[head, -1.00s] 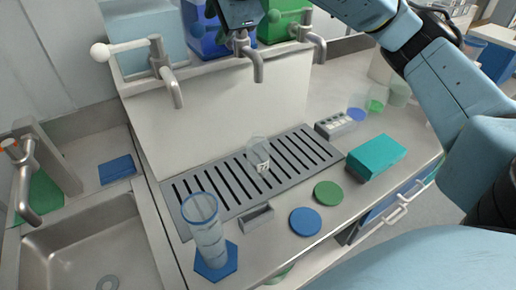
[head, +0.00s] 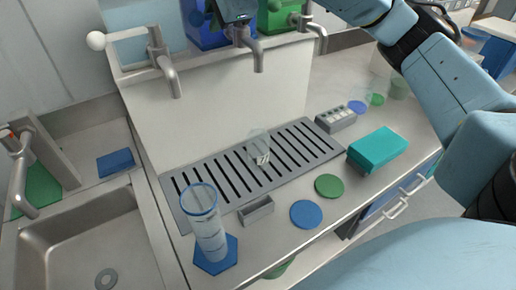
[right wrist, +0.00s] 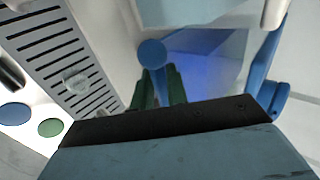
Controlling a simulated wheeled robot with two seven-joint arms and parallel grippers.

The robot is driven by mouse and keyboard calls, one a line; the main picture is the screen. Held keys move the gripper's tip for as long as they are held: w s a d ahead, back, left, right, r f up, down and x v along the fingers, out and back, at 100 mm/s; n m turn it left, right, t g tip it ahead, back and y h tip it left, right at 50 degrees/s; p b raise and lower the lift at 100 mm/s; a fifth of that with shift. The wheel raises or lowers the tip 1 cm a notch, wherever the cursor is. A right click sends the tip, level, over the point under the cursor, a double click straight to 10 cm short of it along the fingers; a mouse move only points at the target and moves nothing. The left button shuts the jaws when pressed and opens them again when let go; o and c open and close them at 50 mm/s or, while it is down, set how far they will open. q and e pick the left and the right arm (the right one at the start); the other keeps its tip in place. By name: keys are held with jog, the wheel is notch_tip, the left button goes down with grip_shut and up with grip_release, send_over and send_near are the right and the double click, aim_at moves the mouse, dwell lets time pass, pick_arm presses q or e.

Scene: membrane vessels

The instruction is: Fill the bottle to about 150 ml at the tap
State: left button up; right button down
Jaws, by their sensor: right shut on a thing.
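The small clear bottle (head: 259,143) with a white label stands on the slotted drip tray (head: 228,196), below the middle tap (head: 256,52). It also shows in the right wrist view (right wrist: 75,82). I cannot read its level, and no stream shows under the spout. My right gripper (head: 236,17) is at the top of the middle tap, in front of the blue vessel (head: 204,30). In the right wrist view its dark green fingers are shut on the tap's blue round-ended handle (right wrist: 152,53). My left gripper is not in view.
A measuring cylinder (head: 208,230) on a blue base stands at the tray's near-left corner. Blue (head: 306,214) and green (head: 329,186) discs and a teal box (head: 377,149) lie to the right. A left tap (head: 165,65) and a right tap (head: 308,22) flank the middle one. A sink (head: 75,225) is at left.

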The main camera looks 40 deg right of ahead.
jog(key=shift+s+d+n+g+y+b, duration=0.25)
jog(key=shift+s+n+y, duration=0.3)
jog(key=shift+n+y, duration=0.65)
jog(key=shift+s+d+n+g+y+b, duration=0.3)
jog(key=shift+s+n+y, duration=0.4)
jog(key=shift+n, duration=0.75)
jog(key=shift+s+d+n+g+y+b, duration=0.1)
jog(key=shift+s+n+g+y, duration=0.3)
jog(key=shift+n+y, duration=0.85)
dwell(4.1)
